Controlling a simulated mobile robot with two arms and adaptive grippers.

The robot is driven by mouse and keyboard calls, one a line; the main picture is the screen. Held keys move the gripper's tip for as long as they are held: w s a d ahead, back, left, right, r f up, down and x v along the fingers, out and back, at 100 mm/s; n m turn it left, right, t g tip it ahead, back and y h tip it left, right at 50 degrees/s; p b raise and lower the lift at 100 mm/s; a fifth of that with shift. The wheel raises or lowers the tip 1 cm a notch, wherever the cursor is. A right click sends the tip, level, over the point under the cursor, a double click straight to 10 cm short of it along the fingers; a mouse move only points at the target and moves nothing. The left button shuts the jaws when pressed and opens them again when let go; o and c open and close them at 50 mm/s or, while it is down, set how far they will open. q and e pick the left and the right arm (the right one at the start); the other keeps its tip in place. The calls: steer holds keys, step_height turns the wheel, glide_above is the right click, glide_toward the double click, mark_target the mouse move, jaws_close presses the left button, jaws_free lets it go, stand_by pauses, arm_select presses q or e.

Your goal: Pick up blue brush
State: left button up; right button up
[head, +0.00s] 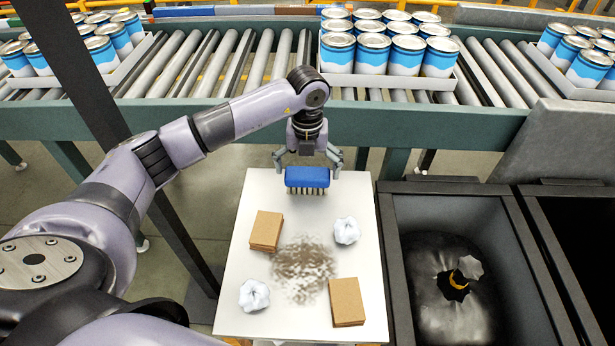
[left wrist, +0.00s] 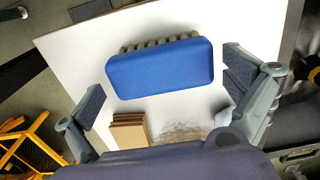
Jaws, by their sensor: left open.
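The blue brush (head: 307,177) has a blue back and pale bristles. It is at the far end of the white table (head: 237,290), bristles toward the near side in the head view. My left gripper (head: 307,165) is open above it, with one finger on each side. In the left wrist view, the blue brush (left wrist: 160,73) lies between the two spread fingers of my left gripper (left wrist: 165,105), with gaps on both sides. I cannot tell the exact height of the fingers over the brush. My right gripper is not in view.
Two stacks of brown cardboard (head: 266,231) (head: 347,302) and two crumpled white papers (head: 346,230) (head: 254,295) lie around a dark dirt patch (head: 304,268). A dark bin (head: 397,270) stands right of the table. A roller conveyor (head: 262,65) with trays of cans runs behind.

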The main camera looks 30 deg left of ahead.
arm_select(q)
step_height(320, 180, down, 2)
steer(key=c, duration=0.9)
steer(key=shift+c, duration=0.2)
steer(key=shift+r, duration=0.1)
step_height(320, 180, up, 13)
steer(key=b, duration=0.1)
step_height(320, 180, up, 7)
glide_above(308, 172)
steer(key=shift+s, duration=0.1)
